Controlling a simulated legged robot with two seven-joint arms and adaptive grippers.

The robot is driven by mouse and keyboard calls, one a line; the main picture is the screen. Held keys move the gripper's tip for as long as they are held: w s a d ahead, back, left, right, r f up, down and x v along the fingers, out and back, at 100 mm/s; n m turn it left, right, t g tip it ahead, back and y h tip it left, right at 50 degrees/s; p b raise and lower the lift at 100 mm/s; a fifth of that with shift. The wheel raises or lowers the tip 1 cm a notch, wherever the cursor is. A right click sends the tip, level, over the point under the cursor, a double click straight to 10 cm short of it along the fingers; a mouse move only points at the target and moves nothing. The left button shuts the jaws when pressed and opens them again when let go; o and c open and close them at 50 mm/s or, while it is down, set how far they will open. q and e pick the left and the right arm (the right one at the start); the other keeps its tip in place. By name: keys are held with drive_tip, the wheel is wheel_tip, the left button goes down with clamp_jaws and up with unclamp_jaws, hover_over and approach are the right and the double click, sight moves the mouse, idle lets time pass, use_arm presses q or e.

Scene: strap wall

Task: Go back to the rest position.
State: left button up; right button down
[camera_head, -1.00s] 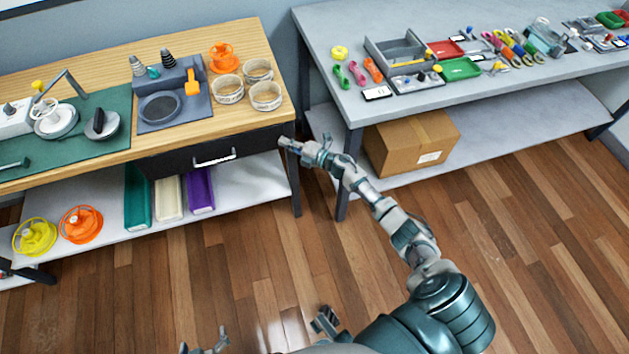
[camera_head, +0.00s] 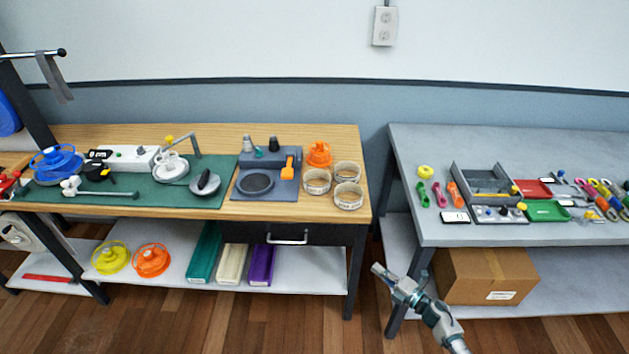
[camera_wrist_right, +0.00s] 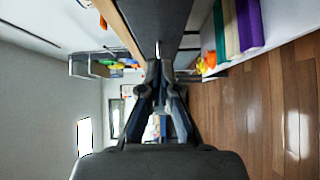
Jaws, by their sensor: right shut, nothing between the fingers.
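My right gripper (camera_head: 388,280) is in the lower right of the head view, in front of the gap between the two benches. It is shut and empty. In the right wrist view its two fingers (camera_wrist_right: 159,75) meet at their tips, with nothing between them. Beyond the tips, that view shows the dark drawer front (camera_wrist_right: 157,20) of the wooden bench. My left gripper does not show in either current view.
The wooden bench (camera_head: 225,208) stands at left, its drawer handle (camera_head: 288,238) facing me. The grey bench (camera_head: 405,160) stands at right, with a cardboard box (camera_head: 480,275) on its lower shelf. Open wooden floor (camera_head: 200,325) lies in front.

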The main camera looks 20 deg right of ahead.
drive_tip(key=s+a+f+m+g+h+p, duration=0.1)
drive_tip(key=s+f+m+g+h+p, duration=0.2)
drive_tip(key=s+f+m, duration=0.5)
drive_tip(key=s+a+f+m+g+h+p, duration=0.1)
drive_tip(key=s+a+f+m+h+p, duration=0.15)
drive_tip(key=s+f+m+h, duration=0.55)
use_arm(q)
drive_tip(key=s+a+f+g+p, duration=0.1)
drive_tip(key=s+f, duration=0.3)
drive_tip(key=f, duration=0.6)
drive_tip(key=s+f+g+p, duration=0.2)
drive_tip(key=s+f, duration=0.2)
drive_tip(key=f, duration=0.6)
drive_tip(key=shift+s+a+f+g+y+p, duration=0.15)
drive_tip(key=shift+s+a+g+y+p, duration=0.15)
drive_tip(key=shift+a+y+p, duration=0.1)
use_arm(e)
drive_tip(key=s+a+f+m+g+y, duration=0.1)
drive_tip(key=s+a+f+g, duration=0.2)
drive_tip(key=s, duration=0.5)
drive_tip(key=s+a+f+m+g+y, duration=0.1)
drive_tip(key=s+a+f+m+g, duration=0.1)
drive_tip(key=s+a+f, duration=0.3)
drive_tip(key=s+a+f+m+g+y, duration=0.1)
drive_tip(key=s+a+f+g, duration=0.3)
drive_tip(key=s, duration=0.8)
drive_tip(key=shift+s+a+f+m+g, duration=0.15)
drive_tip(key=shift+s+f+m+g, duration=0.25)
drive_tip(key=shift+m+g, duration=0.2)
